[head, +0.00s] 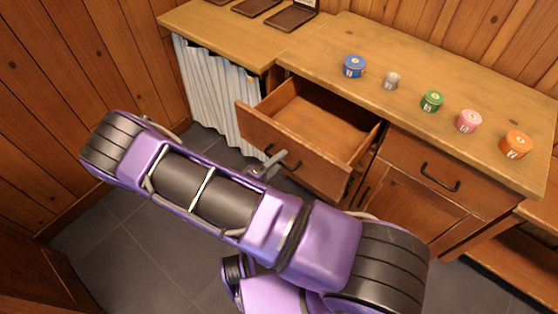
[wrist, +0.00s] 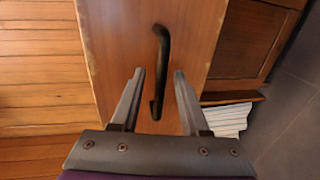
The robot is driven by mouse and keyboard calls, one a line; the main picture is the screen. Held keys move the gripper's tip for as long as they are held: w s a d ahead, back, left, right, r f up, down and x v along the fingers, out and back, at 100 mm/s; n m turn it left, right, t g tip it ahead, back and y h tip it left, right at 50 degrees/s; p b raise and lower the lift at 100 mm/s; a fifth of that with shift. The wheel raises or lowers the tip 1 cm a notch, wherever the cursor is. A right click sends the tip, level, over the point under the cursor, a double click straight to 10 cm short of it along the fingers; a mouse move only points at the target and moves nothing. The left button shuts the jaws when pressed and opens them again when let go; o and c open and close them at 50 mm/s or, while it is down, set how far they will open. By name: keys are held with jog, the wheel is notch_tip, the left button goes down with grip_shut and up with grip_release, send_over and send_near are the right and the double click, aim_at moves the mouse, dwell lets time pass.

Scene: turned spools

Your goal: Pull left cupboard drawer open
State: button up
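The left cupboard drawer (head: 325,115) is pulled well out, and its empty inside shows in the head view. Its wooden front also shows in the wrist view (wrist: 115,35). The dark bar handle (wrist: 161,45) is on that front, with its lower part between my fingers in the wrist view. My gripper (wrist: 158,73) is open, one finger on each side of the handle, with a gap on both sides. In the head view my gripper (head: 270,165) is at the drawer front and partly covers the handle.
The right drawer (head: 428,168) is shut. Several small tins, including a blue one (head: 354,66) and an orange one (head: 515,144), stand on the cupboard top (head: 450,75). A striped curtain (head: 215,90) hangs left of the drawer. Grey floor (head: 115,240) is clear at lower left.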

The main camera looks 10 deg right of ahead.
jog(key=v, duration=1.7)
jog(key=shift+s+a, duration=0.15)
jog(key=shift+a, duration=0.05)
